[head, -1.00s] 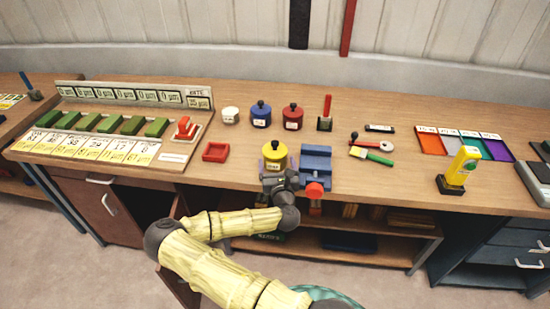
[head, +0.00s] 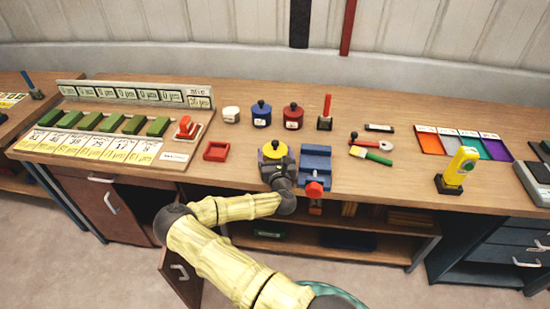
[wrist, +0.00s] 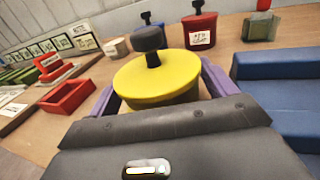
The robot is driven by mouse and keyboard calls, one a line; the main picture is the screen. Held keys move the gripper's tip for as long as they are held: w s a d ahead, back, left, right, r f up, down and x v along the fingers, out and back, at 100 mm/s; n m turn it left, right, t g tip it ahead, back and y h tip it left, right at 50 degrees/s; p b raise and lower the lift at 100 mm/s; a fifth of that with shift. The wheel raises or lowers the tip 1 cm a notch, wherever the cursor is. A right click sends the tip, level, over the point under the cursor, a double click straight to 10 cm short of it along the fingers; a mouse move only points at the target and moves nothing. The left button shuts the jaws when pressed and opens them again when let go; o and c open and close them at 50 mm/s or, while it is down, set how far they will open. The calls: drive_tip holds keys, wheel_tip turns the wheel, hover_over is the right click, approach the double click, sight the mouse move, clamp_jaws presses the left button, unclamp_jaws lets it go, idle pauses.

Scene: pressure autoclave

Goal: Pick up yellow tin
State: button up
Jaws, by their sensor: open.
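The yellow tin (head: 275,150) with a dark knob on its lid stands on the bench, left of the blue vise. In the wrist view the yellow tin (wrist: 155,80) fills the space between the two purple fingers of my gripper (wrist: 160,90). The fingers lie on either side of the tin, open around it; whether they touch it I cannot tell. In the head view my gripper (head: 277,160) reaches in from the front and hides the lower part of the tin.
The blue vise (head: 315,160) with a red knob stands close on the right. A red open tray (head: 216,151) lies to the left. White (head: 231,114), blue (head: 261,115) and red (head: 293,117) tins stand behind.

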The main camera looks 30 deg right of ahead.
drive_tip(key=shift+r, duration=0.1)
drive_tip(key=c, duration=1.1)
drive_tip(key=shift+r+b, duration=0.3)
drive_tip(key=shift+r, duration=4.7)
drive_tip(key=shift+c, duration=0.2)
